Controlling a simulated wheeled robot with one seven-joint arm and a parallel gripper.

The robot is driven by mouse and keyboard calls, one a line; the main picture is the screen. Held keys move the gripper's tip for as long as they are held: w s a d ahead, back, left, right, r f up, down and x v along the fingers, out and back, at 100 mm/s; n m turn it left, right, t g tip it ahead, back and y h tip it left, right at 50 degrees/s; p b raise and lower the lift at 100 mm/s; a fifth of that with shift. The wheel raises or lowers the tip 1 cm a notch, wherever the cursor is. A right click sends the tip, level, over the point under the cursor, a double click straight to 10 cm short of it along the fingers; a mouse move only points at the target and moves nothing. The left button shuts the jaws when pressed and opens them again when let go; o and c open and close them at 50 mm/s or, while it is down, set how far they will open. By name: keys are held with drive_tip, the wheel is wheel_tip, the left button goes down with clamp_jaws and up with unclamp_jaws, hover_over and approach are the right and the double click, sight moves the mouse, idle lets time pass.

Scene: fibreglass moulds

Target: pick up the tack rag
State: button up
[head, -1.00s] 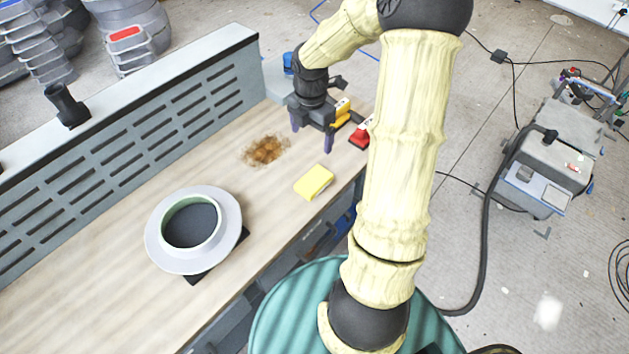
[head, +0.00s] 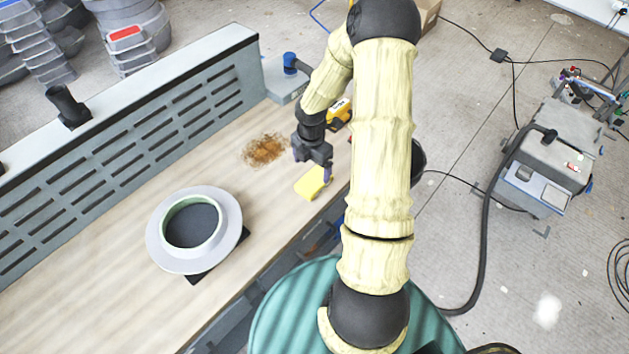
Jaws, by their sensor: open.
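The tack rag (head: 311,184) is a small, flat yellow block-like cloth lying on the wooden bench near its front edge. My gripper (head: 311,167) is open and hangs just over the rag's far side, with its fingers pointing down. One finger comes down at the rag's right end and the other shows at its upper left. I cannot tell whether the fingers touch the rag. The gripper hides part of the rag's far edge.
A round grey flanged mould (head: 231,207) sits on the bench to the left. A brown stain (head: 264,150) marks the wood behind the rag. A yellow item (head: 340,112) lies beyond the gripper. A slotted grey panel (head: 140,135) runs along the bench's back.

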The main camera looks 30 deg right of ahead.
sight(314, 179)
drive_tip(key=shift+s+d+f+p, duration=0.15)
drive_tip(key=shift+f+p, duration=0.1)
drive_tip(key=shift+f, duration=1.05)
drive_tip(key=shift+s+f+p, duration=0.15)
drive_tip(key=shift+f+p, duration=0.1)
drive_tip(key=shift+f, duration=1.05)
drive_tip(key=c, duration=1.1)
drive_tip(key=shift+o, duration=0.2)
drive_tip(key=shift+r, duration=0.2)
wheel_tip(314, 179, up, 10)
drive_tip(key=shift+b, duration=0.3)
drive_tip(key=shift+f, duration=0.15)
